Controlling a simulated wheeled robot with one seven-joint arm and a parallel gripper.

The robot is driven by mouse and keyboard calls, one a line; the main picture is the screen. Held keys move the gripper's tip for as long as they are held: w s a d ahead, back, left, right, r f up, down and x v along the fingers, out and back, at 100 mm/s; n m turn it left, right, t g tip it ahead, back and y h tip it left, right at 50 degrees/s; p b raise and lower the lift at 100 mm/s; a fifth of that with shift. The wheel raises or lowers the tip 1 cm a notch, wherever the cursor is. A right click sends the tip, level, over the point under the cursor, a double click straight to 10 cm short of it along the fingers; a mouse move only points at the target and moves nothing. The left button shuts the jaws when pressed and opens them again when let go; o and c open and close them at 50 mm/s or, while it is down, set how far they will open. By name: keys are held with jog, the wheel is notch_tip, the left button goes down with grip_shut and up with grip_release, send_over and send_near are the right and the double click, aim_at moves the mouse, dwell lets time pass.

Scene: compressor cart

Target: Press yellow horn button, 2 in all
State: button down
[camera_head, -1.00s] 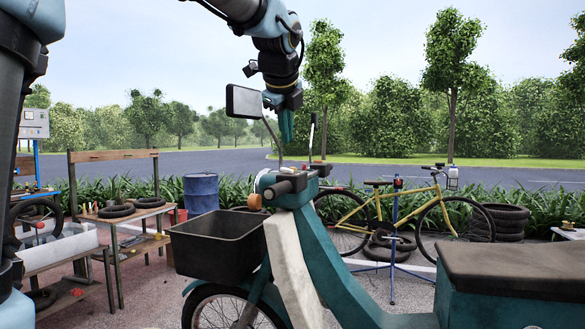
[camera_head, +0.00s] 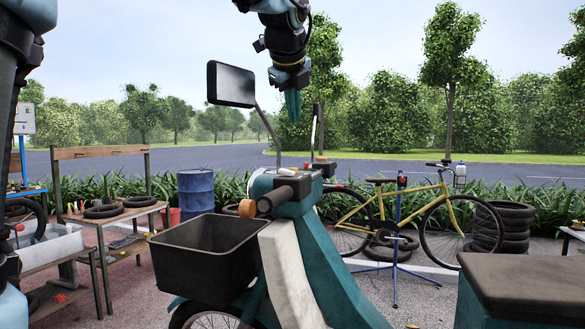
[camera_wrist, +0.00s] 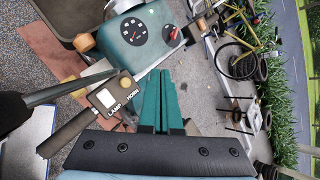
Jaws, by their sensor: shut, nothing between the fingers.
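The yellow horn button (camera_wrist: 127,83) sits on a small dark switch box (camera_wrist: 112,94) with the word HORN beside it. A pale button (camera_wrist: 105,98) marked LAMP is on the same box. In the wrist view my gripper (camera_wrist: 158,74) is shut and empty, its teal fingers just right of the horn button; no contact shows. In the head view my gripper (camera_head: 293,115) points down in the air above the handlebar of the teal scooter (camera_head: 305,235). The horn button cannot be made out in the head view.
Two mirrors rise from the handlebar; the left one (camera_head: 232,84) stands close to my gripper. A dark basket (camera_head: 205,262) hangs in front. The dial (camera_wrist: 134,32) and a red knob (camera_wrist: 173,33) are near. A yellow bicycle (camera_head: 400,210) stands behind.

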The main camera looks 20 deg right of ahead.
jog(key=shift+f, duration=0.15)
notch_tip(320, 180, down, 8)
jog(key=b, duration=0.7)
jog(key=shift+r, duration=0.2)
jog(key=shift+f+b, duration=0.35)
jog(key=shift+f, duration=0.1)
jog(key=shift+f, duration=0.1)
dwell(1.3)
jog(key=shift+f, duration=0.3)
jog(key=shift+f+b, duration=0.4)
jog(key=shift+f, duration=0.1)
dwell(0.6)
jog(key=shift+r, duration=0.1)
jog(key=shift+r+p, duration=0.8)
jog(key=shift+p, duration=0.1)
